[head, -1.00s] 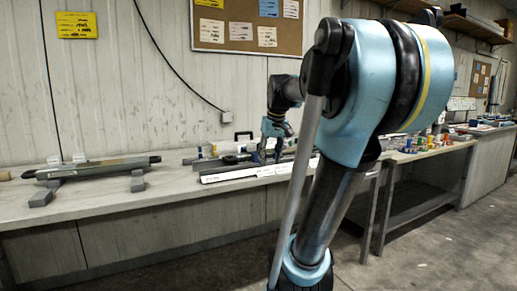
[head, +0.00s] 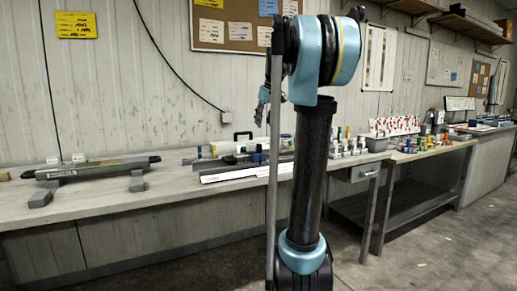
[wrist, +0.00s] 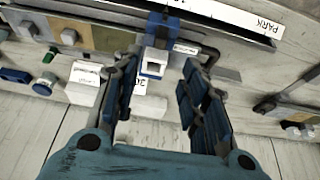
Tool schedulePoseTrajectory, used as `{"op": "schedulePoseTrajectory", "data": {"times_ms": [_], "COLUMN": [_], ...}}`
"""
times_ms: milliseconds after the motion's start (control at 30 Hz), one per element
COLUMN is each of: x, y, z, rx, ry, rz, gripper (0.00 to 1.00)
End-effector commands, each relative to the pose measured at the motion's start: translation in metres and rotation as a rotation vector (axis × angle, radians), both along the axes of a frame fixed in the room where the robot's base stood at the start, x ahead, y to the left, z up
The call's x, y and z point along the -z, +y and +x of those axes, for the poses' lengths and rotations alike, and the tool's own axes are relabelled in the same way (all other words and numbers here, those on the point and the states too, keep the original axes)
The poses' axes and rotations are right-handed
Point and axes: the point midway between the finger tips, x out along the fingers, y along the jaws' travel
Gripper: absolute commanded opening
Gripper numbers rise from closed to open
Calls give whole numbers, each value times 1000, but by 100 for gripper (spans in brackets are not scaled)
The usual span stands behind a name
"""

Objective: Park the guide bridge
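My gripper (wrist: 162,72) is open, with blue padded fingers apart and nothing held between them. In the head view my gripper (head: 262,103) hangs above the bench, clear of the things on it. In the wrist view a small blue and white block (wrist: 153,64), possibly the guide bridge, shows between the fingers, on a long rail and below the fingertips. A white strip marked PARK (wrist: 232,14) runs along the upper right. In the head view blue parts (head: 257,157) stand on the rail assembly; my arm hides part of the bench.
White blocks (wrist: 86,84), a green button (wrist: 49,55) and a blue part (wrist: 14,75) lie near the rail. Small tools and bottles (head: 345,145) stand to the right.

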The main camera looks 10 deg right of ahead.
Motion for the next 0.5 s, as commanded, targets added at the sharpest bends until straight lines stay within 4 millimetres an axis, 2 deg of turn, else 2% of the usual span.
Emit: {"op": "schedulePoseTrajectory", "data": {"times_ms": [500], "x": [85], "y": [11], "z": [34], "rx": [-1], "ry": [0], "rz": [0], "gripper": [40]}}
